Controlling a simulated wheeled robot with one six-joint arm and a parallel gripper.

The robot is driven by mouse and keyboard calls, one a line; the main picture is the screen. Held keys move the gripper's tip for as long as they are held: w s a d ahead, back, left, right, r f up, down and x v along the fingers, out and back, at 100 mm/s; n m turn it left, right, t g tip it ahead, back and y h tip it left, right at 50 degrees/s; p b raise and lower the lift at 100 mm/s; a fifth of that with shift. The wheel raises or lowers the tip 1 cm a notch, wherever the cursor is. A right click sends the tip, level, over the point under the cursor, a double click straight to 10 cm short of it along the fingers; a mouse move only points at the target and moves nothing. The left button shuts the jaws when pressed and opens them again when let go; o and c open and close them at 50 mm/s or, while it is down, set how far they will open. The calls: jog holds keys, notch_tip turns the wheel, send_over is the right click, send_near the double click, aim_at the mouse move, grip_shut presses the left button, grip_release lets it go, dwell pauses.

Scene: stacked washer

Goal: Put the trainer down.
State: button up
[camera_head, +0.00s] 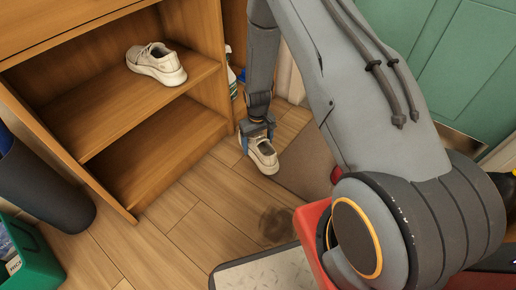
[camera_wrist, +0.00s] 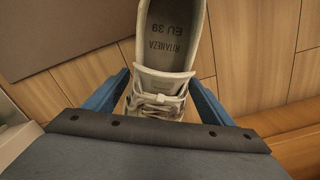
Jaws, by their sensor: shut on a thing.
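The trainer (camera_head: 262,157) is off-white with laces and hangs from my gripper (camera_head: 257,136), toe toward the bottom of the head view. My gripper is shut on it, with a blue finger on either side. In the wrist view the trainer (camera_wrist: 168,62) shows its laces, its tongue and an insole printed "EU 39". The fingers hide part of its sides. The head view does not clearly show whether its sole touches the floor. A matching trainer (camera_head: 156,63) stands on the middle shelf of the wooden unit (camera_head: 155,119).
The wood floor (camera_head: 190,215) is clear in front of the unit. A brown mat (camera_head: 305,165) lies right of the held trainer. A dark cylinder (camera_head: 45,190) and a green crate (camera_head: 38,262) stand at left. A green door (camera_head: 460,70) is at right.

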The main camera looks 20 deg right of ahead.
aim_at(257, 135)
notch_tip(257, 135, up, 6)
jog(key=shift+f+p, duration=0.15)
jog(key=shift+p, duration=0.7)
jog(key=s+r+m+p, duration=0.1)
jog(key=s+r, duration=0.9)
jog(key=r, duration=0.4)
jog(key=s+r+m+p, duration=0.1)
jog(key=s+r, duration=0.8)
jog(key=r, duration=0.4)
notch_tip(257, 135, up, 26)
jog(key=s+p, duration=0.2)
jog(key=p, duration=3.6)
jog(key=shift+s, duration=0.15)
